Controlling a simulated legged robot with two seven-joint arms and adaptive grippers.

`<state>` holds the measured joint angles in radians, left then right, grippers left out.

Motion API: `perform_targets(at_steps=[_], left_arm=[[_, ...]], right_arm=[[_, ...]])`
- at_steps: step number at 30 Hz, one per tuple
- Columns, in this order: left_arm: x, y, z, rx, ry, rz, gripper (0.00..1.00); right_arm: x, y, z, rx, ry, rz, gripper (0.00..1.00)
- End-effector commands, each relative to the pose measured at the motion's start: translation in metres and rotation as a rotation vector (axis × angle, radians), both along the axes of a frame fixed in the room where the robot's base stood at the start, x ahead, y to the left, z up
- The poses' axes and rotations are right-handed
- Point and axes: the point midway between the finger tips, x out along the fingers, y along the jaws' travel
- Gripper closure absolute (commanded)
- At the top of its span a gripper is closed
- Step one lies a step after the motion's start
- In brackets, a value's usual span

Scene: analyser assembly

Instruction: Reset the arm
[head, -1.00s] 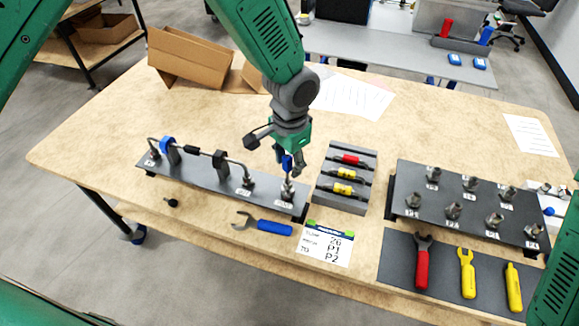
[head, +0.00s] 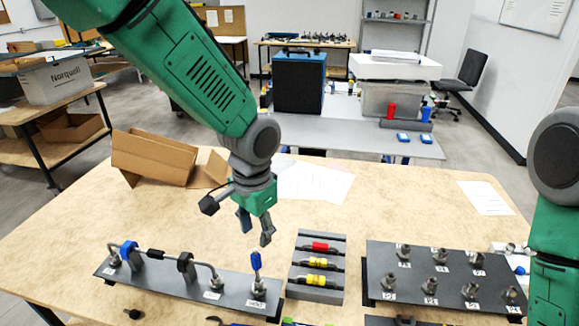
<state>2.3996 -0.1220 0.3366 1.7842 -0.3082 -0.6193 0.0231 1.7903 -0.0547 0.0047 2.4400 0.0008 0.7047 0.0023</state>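My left gripper (head: 256,232) hangs over the table, above and slightly behind the left black plate (head: 185,285). Its two fingers are apart, with nothing seen between them. Just below it, a blue-topped piece (head: 255,261) stands upright on the fitting at the plate's right end, apart from the fingers. A bent tube (head: 200,262) with a blue clip (head: 128,250) and black clips runs along the same plate. My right arm (head: 555,220) shows at the right edge; its gripper is out of view.
A grey rack (head: 318,290) holds red and yellow pieces. The right black plate (head: 395,262) carries several metal fittings. An open cardboard box (head: 155,158) stands at the back left, with papers (head: 315,183) beside it.

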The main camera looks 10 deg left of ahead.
Motion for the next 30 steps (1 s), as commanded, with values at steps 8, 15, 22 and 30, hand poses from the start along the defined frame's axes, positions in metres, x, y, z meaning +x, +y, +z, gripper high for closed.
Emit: perform_targets(at_steps=[8, 15, 22, 30], left_arm=[[-0.058, 0.028, -0.103, -0.103, 0.063, 0.128, 0.66], [-0.179, 0.086, -0.206, -0.153, 0.082, 0.386, 0.66], [-0.278, 0.139, -0.234, -0.077, 0.053, 0.557, 0.66], [-0.294, 0.154, -0.281, -0.041, 0.006, 0.569, 0.66]], right_arm=[[-0.001, 0.000, 0.000, 0.000, 0.001, 0.000, 0.66], [-0.001, 0.000, 0.000, 0.000, 0.001, 0.000, 0.66], [-0.001, 0.000, 0.000, 0.000, 0.001, 0.000, 0.66], [-0.001, 0.000, -0.050, 0.000, 0.003, 0.000, 0.66]])
